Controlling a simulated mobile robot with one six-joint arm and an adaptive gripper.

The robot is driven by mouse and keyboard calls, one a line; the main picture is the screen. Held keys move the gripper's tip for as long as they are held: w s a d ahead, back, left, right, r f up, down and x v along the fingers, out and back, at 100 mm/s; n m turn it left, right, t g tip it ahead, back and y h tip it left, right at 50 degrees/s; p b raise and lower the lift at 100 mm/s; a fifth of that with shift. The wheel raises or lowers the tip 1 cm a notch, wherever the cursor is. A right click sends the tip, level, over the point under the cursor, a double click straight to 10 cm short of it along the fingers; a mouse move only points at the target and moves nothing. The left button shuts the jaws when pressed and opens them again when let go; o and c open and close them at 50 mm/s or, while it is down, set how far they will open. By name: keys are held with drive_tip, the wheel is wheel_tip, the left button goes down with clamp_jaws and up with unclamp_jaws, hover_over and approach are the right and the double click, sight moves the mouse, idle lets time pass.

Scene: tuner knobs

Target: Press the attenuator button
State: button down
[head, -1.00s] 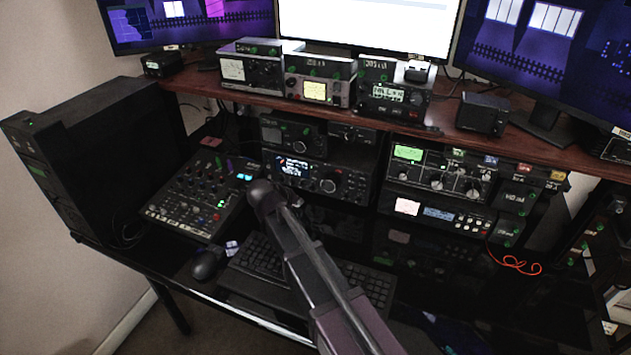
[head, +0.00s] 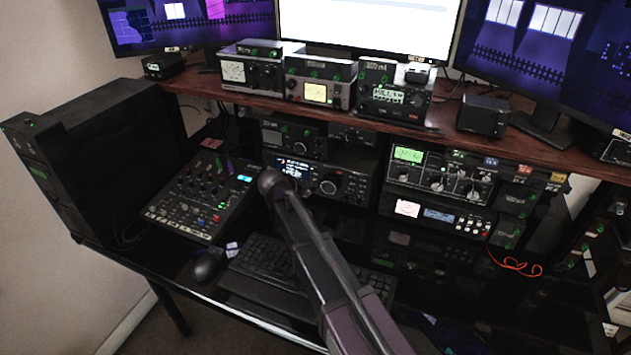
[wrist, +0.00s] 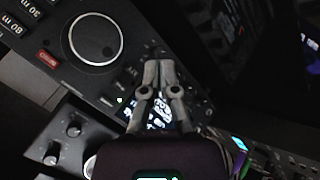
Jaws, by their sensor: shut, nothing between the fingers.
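The black radio (head: 350,187) with a lit display and a large dial sits on the shelf under the desk's upper board in the head view. In the wrist view its large round dial (wrist: 92,38) is at upper left and its lit display (wrist: 160,114) lies partly behind my fingers. I cannot make out which small button is the attenuator. In the head view my arm hides the gripper.
A red button (wrist: 48,58) and two small knobs lie at left in the wrist view. A mixer (head: 203,190) stands left of the radio, a keyboard (head: 268,262) below it. More radios (head: 440,178) stand to the right. Monitors stand along the back.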

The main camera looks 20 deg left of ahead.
sight(316, 185)
drive_tip(key=shift+w+d, duration=0.15)
drive_tip(key=shift+w, duration=1.85)
drive_tip(key=shift+w, duration=0.2)
drive_tip(key=shift+w, duration=0.2)
drive_tip(key=shift+w+d, duration=0.1)
drive_tip(key=shift+w, duration=0.25)
idle(0.9)
drive_tip(key=shift+s, duration=0.2)
idle(0.3)
drive_tip(key=shift+s, duration=0.6)
drive_tip(key=shift+s+a, duration=0.15)
drive_tip(key=shift+s, duration=1.1)
drive_tip(key=shift+s+a, duration=0.15)
drive_tip(key=shift+s, duration=1.05)
